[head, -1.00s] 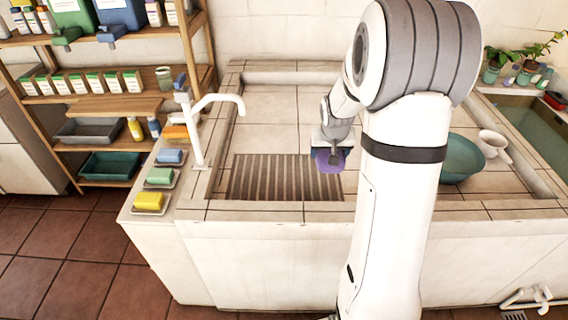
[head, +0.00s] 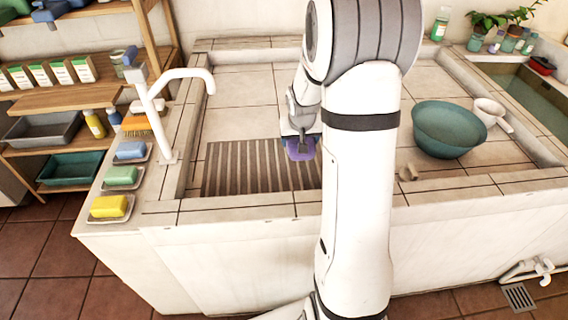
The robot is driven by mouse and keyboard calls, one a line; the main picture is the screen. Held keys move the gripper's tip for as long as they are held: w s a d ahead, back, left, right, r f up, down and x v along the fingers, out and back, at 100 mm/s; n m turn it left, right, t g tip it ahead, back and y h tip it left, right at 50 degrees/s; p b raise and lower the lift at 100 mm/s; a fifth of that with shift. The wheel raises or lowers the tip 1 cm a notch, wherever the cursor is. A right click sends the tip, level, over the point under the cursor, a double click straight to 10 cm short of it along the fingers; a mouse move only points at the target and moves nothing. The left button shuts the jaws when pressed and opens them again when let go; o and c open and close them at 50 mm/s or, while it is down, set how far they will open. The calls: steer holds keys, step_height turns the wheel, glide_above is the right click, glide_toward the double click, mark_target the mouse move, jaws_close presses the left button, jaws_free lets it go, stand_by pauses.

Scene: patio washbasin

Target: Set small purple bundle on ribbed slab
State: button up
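The small purple bundle (head: 299,150) is at my gripper (head: 301,142), beneath its end, over the right part of the ribbed slab. The fingers seem closed around the bundle, though they are small and partly hidden by it. The ribbed slab (head: 245,168) is a brown, striped rectangle lying in the near left part of the tiled basin. My arm covers the slab's right end. I cannot tell whether the bundle touches the slab or hangs just above it.
A white tap (head: 165,110) stands left of the slab. Sponges on dishes, including a yellow one (head: 109,207), line the left ledge. Bare tiles (head: 250,95) lie behind the slab.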

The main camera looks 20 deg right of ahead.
step_height(320, 180, down, 8)
steer(key=shift+r+b, duration=0.1)
steer(key=shift+b, duration=0.55)
steer(key=shift+f, duration=0.2)
steer(key=o, duration=1.1)
steer(key=shift+r, duration=0.1)
steer(key=shift+o, duration=0.2)
